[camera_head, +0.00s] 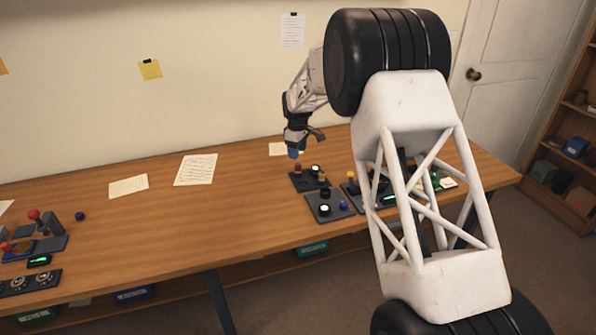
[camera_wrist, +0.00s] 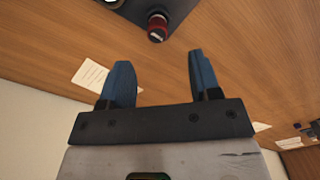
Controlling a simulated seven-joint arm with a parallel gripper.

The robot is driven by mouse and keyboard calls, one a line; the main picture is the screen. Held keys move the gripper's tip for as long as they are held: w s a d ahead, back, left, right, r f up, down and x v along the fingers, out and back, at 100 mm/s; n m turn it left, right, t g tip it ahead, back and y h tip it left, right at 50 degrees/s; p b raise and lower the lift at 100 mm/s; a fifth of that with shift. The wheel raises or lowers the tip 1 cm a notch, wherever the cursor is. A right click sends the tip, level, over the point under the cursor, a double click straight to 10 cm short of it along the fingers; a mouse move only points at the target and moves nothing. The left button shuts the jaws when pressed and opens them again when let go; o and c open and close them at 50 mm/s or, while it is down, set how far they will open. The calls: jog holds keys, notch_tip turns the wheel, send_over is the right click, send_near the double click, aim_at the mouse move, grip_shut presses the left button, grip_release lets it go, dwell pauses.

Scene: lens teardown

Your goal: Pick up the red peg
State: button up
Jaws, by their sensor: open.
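The red peg (camera_wrist: 157,27) shows at the top of the wrist view, a short red cylinder at the corner of a dark board (camera_wrist: 175,8). In the head view the red peg (camera_head: 297,168) is small and stands at the back left of the same dark board (camera_head: 305,185) on the wooden table. My gripper (camera_wrist: 158,62) is open with nothing between its two blue fingers. In the wrist view the peg lies beyond the fingertips, apart from them. In the head view my gripper (camera_head: 294,153) is close above and slightly left of the peg.
Papers (camera_head: 196,169) lie at the back. Boards with red-topped sticks (camera_head: 34,214) stand at far left. The table's middle is clear.

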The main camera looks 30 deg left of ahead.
aim_at(298, 165)
jog(key=shift+f, duration=0.1)
jog(key=shift+f, duration=1.2)
jog(key=shift+f, duration=0.1)
jog(key=shift+w+d+f, duration=0.1)
jog(key=shift+w+f, duration=0.05)
jog(key=shift+f, duration=2.35)
jog(key=shift+c, duration=0.3)
jog(key=c, duration=0.9)
jog(key=shift+r, duration=0.1)
